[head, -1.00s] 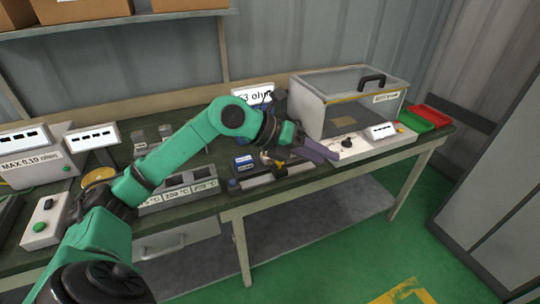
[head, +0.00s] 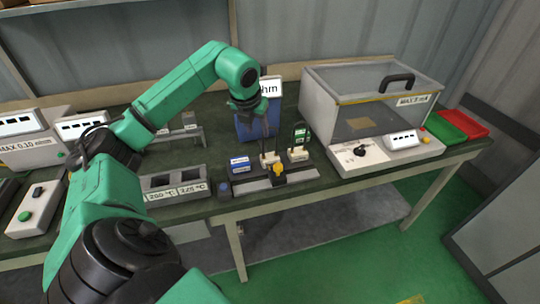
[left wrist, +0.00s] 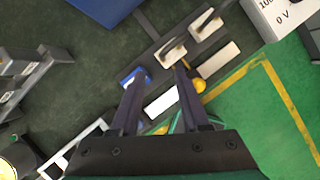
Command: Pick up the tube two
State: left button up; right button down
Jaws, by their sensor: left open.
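My left gripper reaches over the workbench; its fingers are hard to make out in the head view, in front of a blue box (head: 246,129). In the left wrist view my left gripper (left wrist: 158,88) is open and empty, fingers apart over the bench. A small blue-and-white block (left wrist: 134,77) lies by the left fingertip, and a pale clamp (left wrist: 171,52) sits beyond the gap. The block also shows in the head view (head: 239,164), next to the clamp fixture (head: 270,180). I cannot make out which thing is tube two. My right gripper is not in view.
A clear-lidded chamber (head: 365,100) stands on the right, with green (head: 445,124) and red (head: 466,122) trays beside it. A temperature-labelled block (head: 175,185) is at the front, a grey rack (head: 178,136) behind it. Meters (head: 30,140) stand on the left.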

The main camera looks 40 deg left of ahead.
aim_at(264, 157)
pick_arm(q)
jog(key=p+x, duration=0.1)
jog(key=x, duration=0.2)
jog(key=w+p+x, duration=0.1)
jog(key=x, duration=0.3)
jog(key=shift+f, duration=0.15)
jog(key=shift+c, duration=1)
jog(key=shift+w, duration=0.1)
grip_shut()
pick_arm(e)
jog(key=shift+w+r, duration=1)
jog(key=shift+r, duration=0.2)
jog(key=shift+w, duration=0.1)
